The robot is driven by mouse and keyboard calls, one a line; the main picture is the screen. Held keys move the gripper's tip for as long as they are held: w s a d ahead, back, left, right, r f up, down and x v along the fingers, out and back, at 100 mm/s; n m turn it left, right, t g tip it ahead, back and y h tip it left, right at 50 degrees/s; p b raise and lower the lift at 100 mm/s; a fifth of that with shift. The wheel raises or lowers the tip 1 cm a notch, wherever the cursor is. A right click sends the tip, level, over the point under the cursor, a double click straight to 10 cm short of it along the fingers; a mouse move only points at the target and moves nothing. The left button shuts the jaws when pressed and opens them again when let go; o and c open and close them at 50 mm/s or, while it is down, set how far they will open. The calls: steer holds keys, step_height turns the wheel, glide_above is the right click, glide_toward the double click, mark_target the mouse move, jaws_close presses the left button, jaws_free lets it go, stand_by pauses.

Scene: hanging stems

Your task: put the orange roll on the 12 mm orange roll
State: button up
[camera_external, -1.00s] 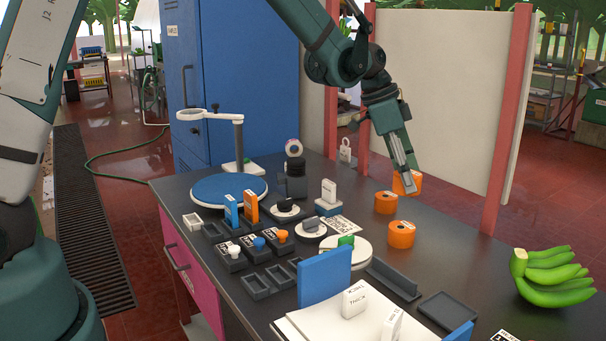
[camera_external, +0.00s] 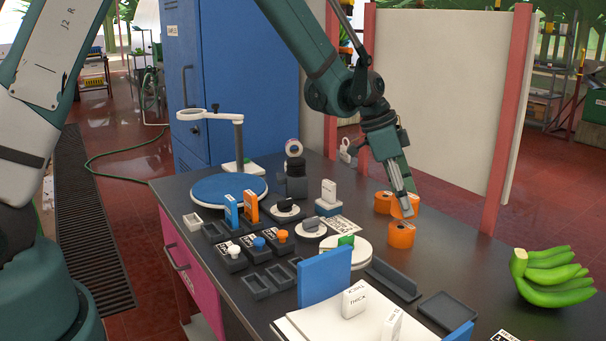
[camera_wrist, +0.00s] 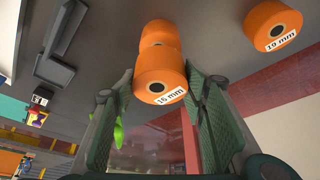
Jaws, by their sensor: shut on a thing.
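My gripper (camera_external: 408,208) is shut on an orange roll (camera_wrist: 160,72) with a white label that seems to read 16 mm. In the wrist view the held roll sits between the two green fingers. Another orange roll (camera_wrist: 157,32) shows just beyond it, mostly covered, its label hidden. In the external view the held roll appears just above the front orange roll (camera_external: 401,237); I cannot tell whether they touch.
A dark angled bracket (camera_external: 394,280) and a flat dark tray (camera_external: 447,309) lie in front of the rolls. Green bananas (camera_external: 553,275) lie at the right. A white disc (camera_external: 346,252) with a green piece stands left. The red post (camera_external: 505,120) rises behind the bench.

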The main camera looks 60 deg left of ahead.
steer(key=shift+f, duration=1.9)
steer(key=shift+f, duration=0.1)
steer(key=o, duration=0.9)
steer(key=shift+o, duration=0.2)
steer(key=v, duration=1.2)
steer(key=shift+r, duration=0.25)
